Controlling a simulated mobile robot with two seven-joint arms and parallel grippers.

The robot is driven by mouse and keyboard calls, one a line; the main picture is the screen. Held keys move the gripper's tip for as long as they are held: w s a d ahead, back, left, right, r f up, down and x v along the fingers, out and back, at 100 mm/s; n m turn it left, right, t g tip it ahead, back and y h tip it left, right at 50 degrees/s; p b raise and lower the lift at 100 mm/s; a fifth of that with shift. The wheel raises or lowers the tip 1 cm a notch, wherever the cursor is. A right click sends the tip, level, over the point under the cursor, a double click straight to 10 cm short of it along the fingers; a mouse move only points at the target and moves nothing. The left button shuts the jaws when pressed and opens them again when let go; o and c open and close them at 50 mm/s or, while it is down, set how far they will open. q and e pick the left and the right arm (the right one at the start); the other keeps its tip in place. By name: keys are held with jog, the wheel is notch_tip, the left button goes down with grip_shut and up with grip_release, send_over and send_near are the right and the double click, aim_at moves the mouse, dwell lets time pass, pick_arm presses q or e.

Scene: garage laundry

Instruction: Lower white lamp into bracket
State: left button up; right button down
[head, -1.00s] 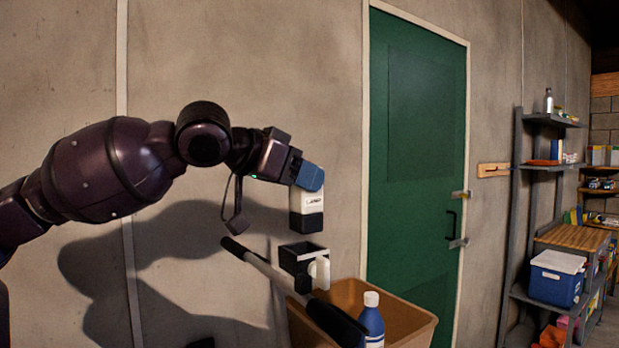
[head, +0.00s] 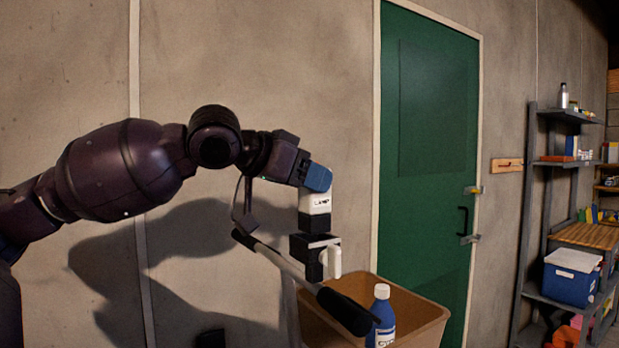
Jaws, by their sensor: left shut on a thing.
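The white lamp (head: 316,202) is upright, with dark lettering on its side and a black lower end. My left gripper (head: 318,180), with a blue fingertip showing, is shut on the lamp's top. The black bracket (head: 303,246) is directly below, at the bar of a cart, with a white rounded part (head: 332,262) on its front. My right gripper is not in view.
A black-gripped bar (head: 283,262) runs beneath the bracket. A tan bin (head: 418,318) and a blue bottle with a white cap (head: 382,318) are just right of it. A green door (head: 430,150) and grey shelves (head: 530,200) stand farther right.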

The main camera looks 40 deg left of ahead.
aim_at(303, 196)
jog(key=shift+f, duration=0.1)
pick_arm(q)
jog(key=shift+f+b, duration=0.45)
jog(key=shift+f, duration=0.25)
jog(key=shift+f+b, duration=0.3)
jog(key=shift+f, duration=0.7)
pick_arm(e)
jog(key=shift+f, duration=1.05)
pick_arm(q)
jog(key=o, duration=0.8)
jog(key=shift+o, duration=1.3)
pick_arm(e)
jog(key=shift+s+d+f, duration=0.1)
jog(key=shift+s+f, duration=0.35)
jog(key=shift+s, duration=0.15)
pick_arm(q)
jog(key=shift+s+a+b, duration=0.1)
jog(key=shift+b, duration=0.2)
